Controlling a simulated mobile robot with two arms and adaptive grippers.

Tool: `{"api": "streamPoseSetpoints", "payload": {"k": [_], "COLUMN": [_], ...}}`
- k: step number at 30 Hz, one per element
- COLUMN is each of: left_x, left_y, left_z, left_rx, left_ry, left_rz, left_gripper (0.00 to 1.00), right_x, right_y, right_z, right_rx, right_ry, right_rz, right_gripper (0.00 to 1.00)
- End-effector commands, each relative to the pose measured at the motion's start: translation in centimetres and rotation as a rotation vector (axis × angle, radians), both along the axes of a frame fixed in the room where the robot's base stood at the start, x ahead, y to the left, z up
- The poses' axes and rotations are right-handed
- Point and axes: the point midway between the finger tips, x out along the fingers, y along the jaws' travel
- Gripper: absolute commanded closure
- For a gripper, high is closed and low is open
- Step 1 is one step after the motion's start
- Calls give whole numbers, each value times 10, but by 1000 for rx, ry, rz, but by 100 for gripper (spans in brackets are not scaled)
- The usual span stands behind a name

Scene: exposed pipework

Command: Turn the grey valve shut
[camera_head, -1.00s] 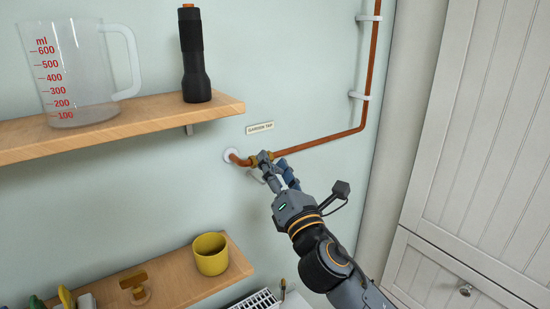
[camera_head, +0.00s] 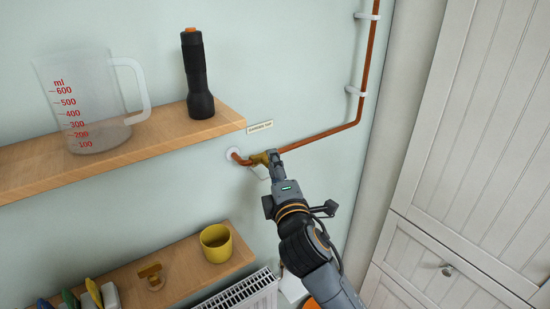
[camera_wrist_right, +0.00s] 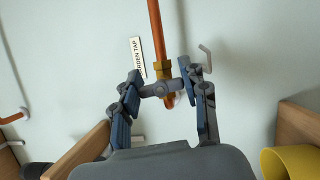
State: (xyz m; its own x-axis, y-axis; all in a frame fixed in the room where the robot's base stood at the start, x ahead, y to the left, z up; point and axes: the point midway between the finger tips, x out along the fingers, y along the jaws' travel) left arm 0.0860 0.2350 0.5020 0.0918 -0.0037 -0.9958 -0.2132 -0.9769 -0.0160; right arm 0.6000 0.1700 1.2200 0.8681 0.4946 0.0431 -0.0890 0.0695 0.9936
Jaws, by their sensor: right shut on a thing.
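The grey valve (camera_wrist_right: 158,89) sits on a brass fitting (camera_wrist_right: 163,69) at the end of the copper pipe in the right wrist view. Its grey cross-piece lies between the two fingers of my right gripper (camera_wrist_right: 165,77), which are shut on it from both sides. In the head view the right gripper (camera_head: 276,160) is at the brass fitting (camera_head: 260,158) near the wall, and it hides most of the grey handle. A small "GARDEN TAP" label (camera_head: 260,127) is on the wall just above. My left gripper is not in view.
The copper pipe (camera_head: 318,137) runs right, then up the wall in pale clips. An upper shelf (camera_head: 180,134) with a jug (camera_head: 92,110) and torch (camera_head: 196,75) is to the left. A lower shelf holds a yellow cup (camera_head: 215,244). A radiator (camera_head: 245,293) is below.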

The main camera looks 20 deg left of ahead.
Motion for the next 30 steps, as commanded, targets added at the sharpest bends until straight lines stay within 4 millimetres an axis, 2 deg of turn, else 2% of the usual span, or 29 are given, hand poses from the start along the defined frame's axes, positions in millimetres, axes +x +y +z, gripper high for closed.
{"api": "streamPoseSetpoints", "payload": {"k": [1,7,25,26,28,30], "left_x": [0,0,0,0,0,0], "left_y": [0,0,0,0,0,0], "left_z": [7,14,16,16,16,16], "left_rx": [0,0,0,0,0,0], "left_ry": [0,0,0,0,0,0], "left_rz": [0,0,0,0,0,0], "left_gripper": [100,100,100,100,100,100], "right_x": [0,0,0,0,0,0], "right_y": [0,0,0,0,0,0], "right_z": [2,0,-2,-2,-1,-1], "right_rx": [14,59,81,81,80,81], "right_ry": [22,78,105,105,104,103], "right_rz": [-1,0,0,0,0,0], "right_gripper": [88,88,87,50,36,32]}}
